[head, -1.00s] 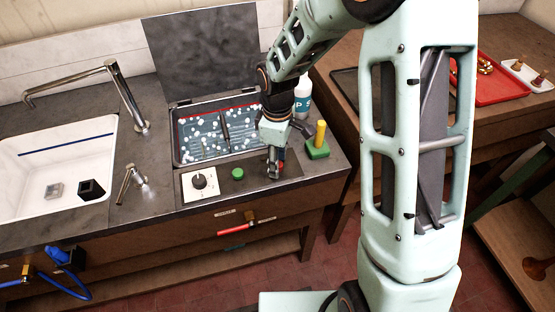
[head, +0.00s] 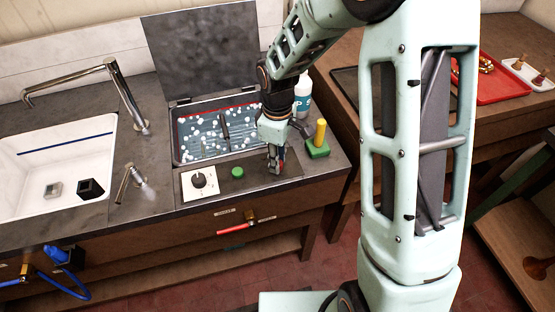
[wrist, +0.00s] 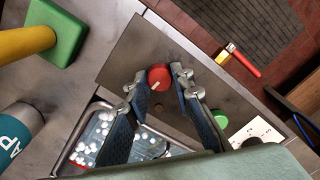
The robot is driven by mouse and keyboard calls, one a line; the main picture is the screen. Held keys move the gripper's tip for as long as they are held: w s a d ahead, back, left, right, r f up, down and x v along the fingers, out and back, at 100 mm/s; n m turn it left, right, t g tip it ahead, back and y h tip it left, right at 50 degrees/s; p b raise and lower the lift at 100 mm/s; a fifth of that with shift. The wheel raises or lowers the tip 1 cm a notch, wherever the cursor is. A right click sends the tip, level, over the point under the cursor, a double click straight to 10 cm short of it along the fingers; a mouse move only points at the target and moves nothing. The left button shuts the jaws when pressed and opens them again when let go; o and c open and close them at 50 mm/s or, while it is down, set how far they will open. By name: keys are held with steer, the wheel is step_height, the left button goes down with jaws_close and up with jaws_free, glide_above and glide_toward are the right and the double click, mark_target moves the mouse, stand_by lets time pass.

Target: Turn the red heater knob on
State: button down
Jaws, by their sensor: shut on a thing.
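The red heater knob (wrist: 159,76) is on the dark control panel (wrist: 142,48) and has a pale pointer line on its face. My gripper (wrist: 158,79) is shut on it, with one finger on each side in the wrist view. In the head view my gripper (head: 275,168) reaches down to the right part of the panel and hides most of the knob. How far the knob is turned is hard to tell.
A green button (head: 238,173) and a white dial plate (head: 189,188) lie left of my gripper. A bubbling bath (head: 195,153) with an open lid is behind. A green block with a yellow post (head: 320,133) and a bottle (head: 303,90) stand close on the right.

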steer(key=m+b, duration=0.2)
steer(key=m, duration=0.2)
steer(key=shift+f, duration=0.1)
steer(key=m+b, duration=0.1)
steer(key=m, duration=0.3)
steer(key=shift+m+b, duration=0.3)
steer(key=m+b, duration=0.1)
steer(key=m, duration=0.3)
steer(key=shift+m, duration=2.2)
steer(key=c, duration=1.7)
jaws_free()
step_height(320, 180, up, 12)
steer(key=shift+r, duration=0.15)
